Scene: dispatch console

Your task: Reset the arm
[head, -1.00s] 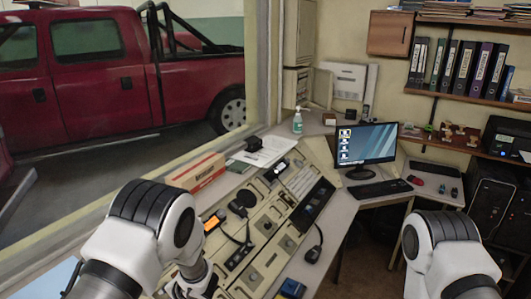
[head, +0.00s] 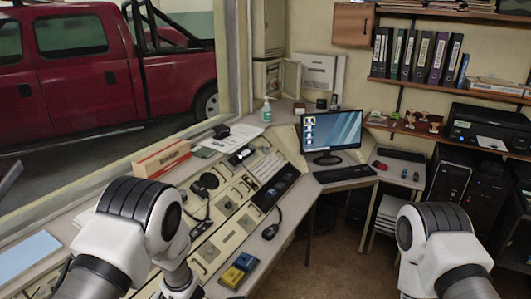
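My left arm (head: 135,225) comes in from the lower left, in front of the dispatch console (head: 215,225). Its white and dark links show, but its gripper is out of the picture below. My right arm (head: 440,240) stands at the lower right over the floor, and its gripper is also out of view. Neither arm visibly touches the console.
The console carries a red and white box (head: 162,158), a hand microphone (head: 271,228), and blue and yellow blocks (head: 239,269). A monitor (head: 332,133) and keyboard (head: 344,173) stand on the desk behind. Open floor (head: 335,245) lies between my arms. Shelves hold binders at the right.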

